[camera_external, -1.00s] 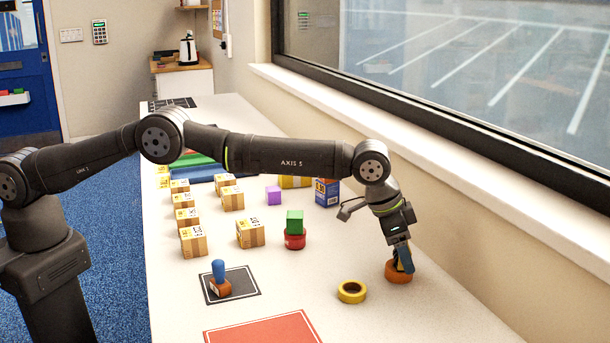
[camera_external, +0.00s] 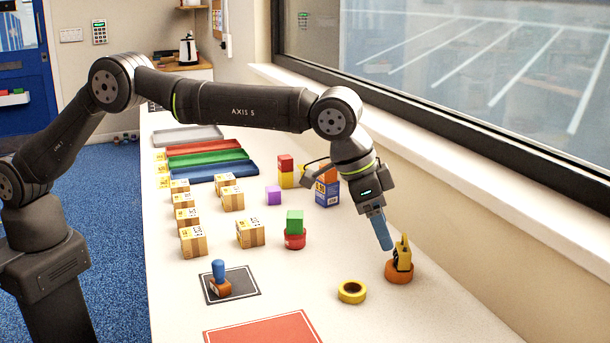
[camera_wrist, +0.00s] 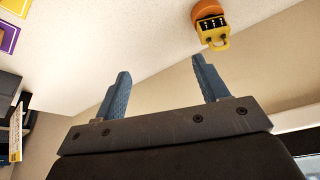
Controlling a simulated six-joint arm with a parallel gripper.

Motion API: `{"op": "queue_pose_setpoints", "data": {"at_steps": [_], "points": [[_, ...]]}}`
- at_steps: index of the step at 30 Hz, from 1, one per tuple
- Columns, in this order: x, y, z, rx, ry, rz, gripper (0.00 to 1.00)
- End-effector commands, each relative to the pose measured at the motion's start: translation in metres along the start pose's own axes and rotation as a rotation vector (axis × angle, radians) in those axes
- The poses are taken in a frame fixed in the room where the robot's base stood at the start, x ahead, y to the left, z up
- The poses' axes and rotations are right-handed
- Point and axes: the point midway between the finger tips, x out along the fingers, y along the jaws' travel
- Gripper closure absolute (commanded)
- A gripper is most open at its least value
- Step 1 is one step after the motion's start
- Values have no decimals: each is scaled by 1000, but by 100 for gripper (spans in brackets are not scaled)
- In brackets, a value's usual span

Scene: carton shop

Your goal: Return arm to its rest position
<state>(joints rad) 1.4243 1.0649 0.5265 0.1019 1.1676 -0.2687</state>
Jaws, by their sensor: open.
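My gripper (camera_external: 382,230) is above the table near its right side, up and left of an orange ring (camera_external: 398,273). A yellow and black object (camera_external: 402,254) sits on top of that ring. In the wrist view my gripper (camera_wrist: 163,88) shows two blue fingers spread apart with nothing between them. The yellow object (camera_wrist: 213,27) and the orange ring (camera_wrist: 207,9) show at the top of the wrist view, beyond the fingertips and apart from them.
A yellow tape roll (camera_external: 352,291) lies left of the orange ring. Several cartons (camera_external: 250,232), a blue box (camera_external: 327,191) and coloured trays (camera_external: 207,158) stand farther back. A window wall runs along the right.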

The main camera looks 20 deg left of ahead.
Motion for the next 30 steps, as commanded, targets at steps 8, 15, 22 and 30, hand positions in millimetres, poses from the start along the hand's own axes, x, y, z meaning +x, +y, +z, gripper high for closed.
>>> {"op": "queue_pose_setpoints", "data": {"at_steps": [8,15,22,30], "points": [[-9,-38,18,-69,-3,-34,33],[-17,-65,38,-121,-3,-60,33],[-26,-90,60,-170,-2,-83,33],[-37,-118,91,-225,-2,-108,33]]}}
